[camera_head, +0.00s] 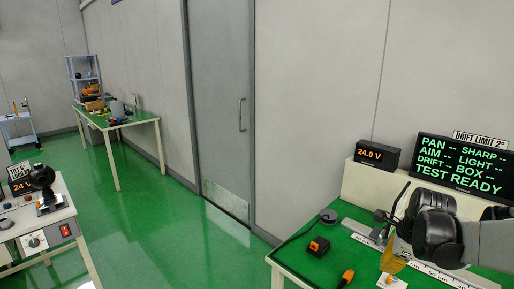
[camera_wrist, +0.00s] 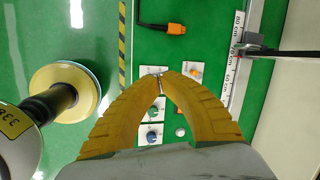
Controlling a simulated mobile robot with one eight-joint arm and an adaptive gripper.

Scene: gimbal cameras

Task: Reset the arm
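My gripper (camera_head: 391,270) is over the green bench at the right in the head view. In the wrist view its two curved yellow fingers come together at the tips (camera_wrist: 161,76). I see nothing held between them. Beneath them are small white panels with knobs, including a green knob (camera_wrist: 155,114) and a blue knob (camera_wrist: 152,137). The fingers partly hide these panels. My arm enters from the right edge of the head view, and its dark joints block part of the bench.
An orange connector (camera_wrist: 176,29) with a black cable lies on the bench, near a ruler (camera_wrist: 237,60). A screen (camera_head: 462,170) reads "TEST READY", beside a 24.0 V display (camera_head: 377,155). Another bench (camera_head: 40,222) stands at left. Green floor (camera_head: 165,215) lies open between them.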

